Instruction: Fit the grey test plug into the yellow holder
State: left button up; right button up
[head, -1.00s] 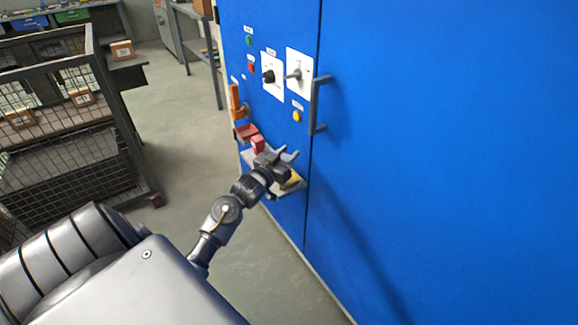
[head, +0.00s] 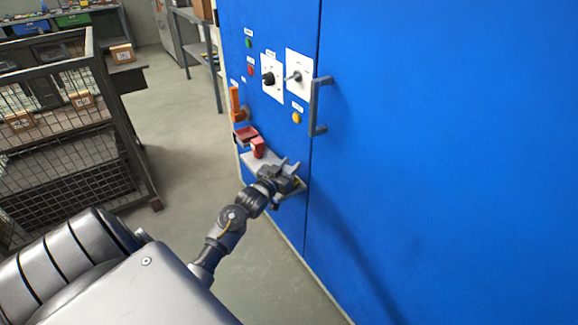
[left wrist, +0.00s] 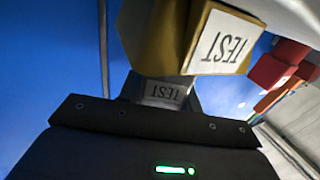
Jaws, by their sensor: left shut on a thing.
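My left gripper (head: 287,170) is at the small light shelf (head: 256,161) on the blue cabinet front. It is shut on the grey test plug, which shows in the left wrist view (left wrist: 160,91) with a TEST label. The yellow holder (left wrist: 196,45), also with a TEST label, is right beyond the plug in that view. The plug and holder overlap in the picture, and I cannot tell whether they touch or whether the plug is inside. In the head view the gripper mostly hides the plug and holder; a bit of yellow (head: 297,181) shows beside it. My right gripper is not in view.
A red block (head: 258,148) and a red tray (head: 245,135) are close behind the gripper. Above are an orange handle (head: 235,103), knobs and a grey door handle (head: 315,106). A wire cage cart (head: 75,130) stands left. The floor between is clear.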

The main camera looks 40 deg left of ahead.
pick_arm(q)
jog(key=shift+f, duration=0.2)
jog(key=o, duration=1)
jog(key=shift+r, duration=0.1)
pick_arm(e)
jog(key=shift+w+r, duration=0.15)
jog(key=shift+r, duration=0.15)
